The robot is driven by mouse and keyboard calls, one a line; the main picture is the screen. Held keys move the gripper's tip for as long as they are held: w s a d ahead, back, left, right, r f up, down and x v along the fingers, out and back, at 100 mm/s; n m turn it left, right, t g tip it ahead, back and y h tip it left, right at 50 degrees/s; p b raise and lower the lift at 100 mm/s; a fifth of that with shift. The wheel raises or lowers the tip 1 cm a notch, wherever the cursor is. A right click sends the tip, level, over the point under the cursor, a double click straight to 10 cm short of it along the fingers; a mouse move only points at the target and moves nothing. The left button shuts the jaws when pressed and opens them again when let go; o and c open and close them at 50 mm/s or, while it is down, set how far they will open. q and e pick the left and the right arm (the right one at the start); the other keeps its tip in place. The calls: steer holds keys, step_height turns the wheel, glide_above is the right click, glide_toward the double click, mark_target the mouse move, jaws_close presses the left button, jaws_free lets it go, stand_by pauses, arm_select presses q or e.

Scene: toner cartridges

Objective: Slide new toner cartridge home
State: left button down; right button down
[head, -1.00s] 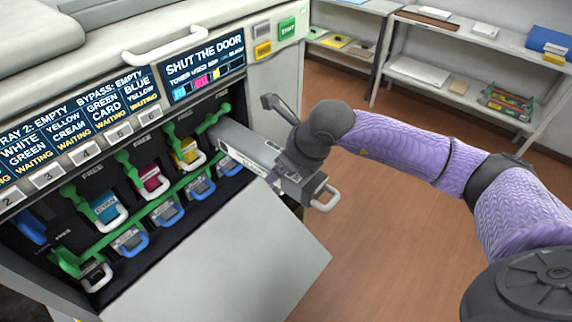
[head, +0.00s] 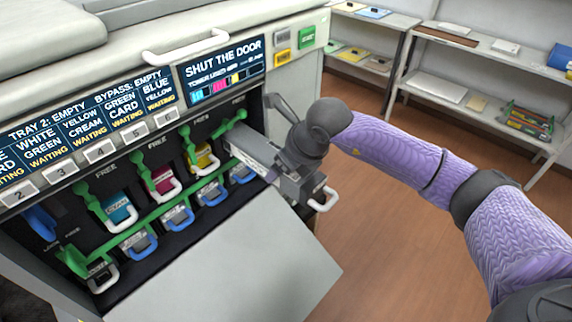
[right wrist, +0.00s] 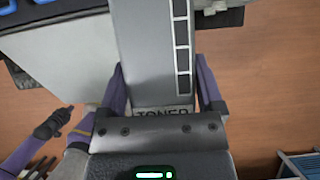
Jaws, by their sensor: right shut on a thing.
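A long grey toner cartridge (head: 256,154) with a white loop handle (head: 324,199) sticks out of the rightmost slot of the printer (head: 95,185). Its far part is inside the slot and hidden. My right gripper (head: 296,180) is shut on the cartridge near its handle end. In the right wrist view the fingers grip both sides of the cartridge (right wrist: 157,60), near the printed word TONER. Cyan (head: 119,209), magenta (head: 164,181) and yellow (head: 205,159) cartridges sit in the slots to the left. My left gripper is not in the head view.
The printer's front door (head: 235,265) hangs open below the slots. Green levers (head: 90,200) stand by the slots, and blue handles (head: 180,218) run below. Shelves (head: 450,75) stand at the back right. The floor (head: 375,230) on the right is clear.

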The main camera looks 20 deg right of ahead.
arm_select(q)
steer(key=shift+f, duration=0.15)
arm_select(e)
steer(key=shift+c, duration=0.4)
jaws_free()
steer(key=shift+o, duration=0.4)
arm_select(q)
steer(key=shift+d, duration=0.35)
arm_select(e)
steer(key=shift+f, duration=0.1)
